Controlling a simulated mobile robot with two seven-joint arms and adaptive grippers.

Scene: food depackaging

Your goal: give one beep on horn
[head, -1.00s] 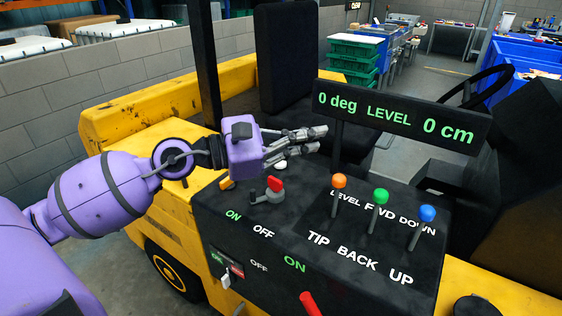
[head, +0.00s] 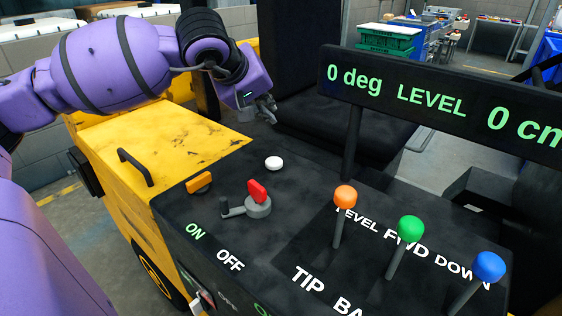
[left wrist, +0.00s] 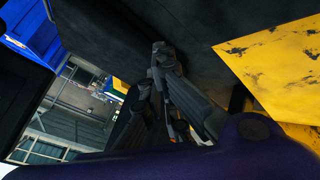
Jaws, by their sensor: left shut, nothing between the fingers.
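A small white round button (head: 274,163) sits on the dark control panel (head: 310,165), near its far edge; I see no horn label on it. My left gripper (head: 268,110) is shut and empty, beyond the white button and apart from it, pointing down and right near the black seat. Its fingertips also show close together in the left wrist view (left wrist: 160,58). My right gripper is in neither view.
Beside the button are a red rotary switch (head: 257,191) and an orange switch (head: 199,183). Orange (head: 345,196), green (head: 410,229) and blue (head: 489,266) knobbed levers stand to the right. A display (head: 420,106) rises behind them, reading 0 deg, LEVEL, 0 cm.

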